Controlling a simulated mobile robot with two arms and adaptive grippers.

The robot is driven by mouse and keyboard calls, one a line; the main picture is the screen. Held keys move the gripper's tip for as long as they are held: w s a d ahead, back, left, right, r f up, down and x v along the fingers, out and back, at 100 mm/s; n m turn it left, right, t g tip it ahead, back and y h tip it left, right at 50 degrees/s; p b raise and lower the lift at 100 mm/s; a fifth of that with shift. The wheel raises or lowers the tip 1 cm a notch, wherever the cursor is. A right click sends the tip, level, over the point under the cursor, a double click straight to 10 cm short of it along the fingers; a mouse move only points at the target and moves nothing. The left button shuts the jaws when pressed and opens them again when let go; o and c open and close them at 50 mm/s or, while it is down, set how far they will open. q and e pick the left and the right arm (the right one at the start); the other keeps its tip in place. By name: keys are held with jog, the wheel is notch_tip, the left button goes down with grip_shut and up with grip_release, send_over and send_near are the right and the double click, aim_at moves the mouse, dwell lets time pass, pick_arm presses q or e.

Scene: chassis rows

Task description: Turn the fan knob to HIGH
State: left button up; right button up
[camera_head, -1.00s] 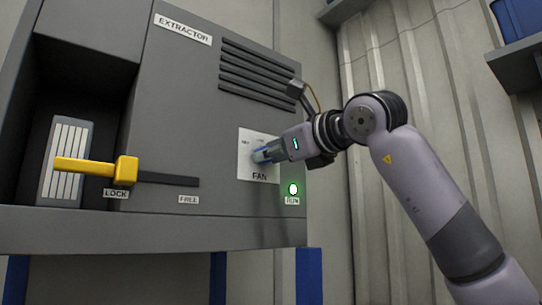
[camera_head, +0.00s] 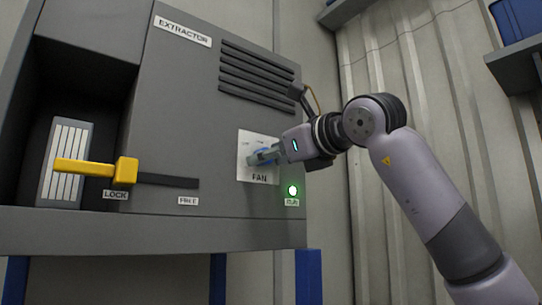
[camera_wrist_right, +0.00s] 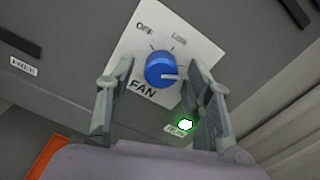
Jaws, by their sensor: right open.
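The blue fan knob (camera_wrist_right: 160,68) sits on a white plate (camera_wrist_right: 190,42) marked OFF, LOW and FAN. Its white pointer line points right in the right wrist view, past the OFF and LOW ticks, toward a finger. That finger covers part of the plate, and I read no HIGH label. My right gripper (camera_wrist_right: 158,66) is open, with one finger on each side of the knob and gaps visible between. In the head view the right gripper (camera_head: 262,157) is at the plate and mostly hides the knob. My left gripper is not in view.
The grey extractor cabinet (camera_head: 190,85) carries a vent above the plate. A lit green RUN lamp (camera_head: 292,190) is just below right of it. A yellow lever (camera_head: 95,168) stands at the LOCK end of its slot. A grey shelf (camera_head: 518,65) is at the upper right.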

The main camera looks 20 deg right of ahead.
jog(key=shift+s+r, duration=0.1)
jog(key=v, duration=1.2)
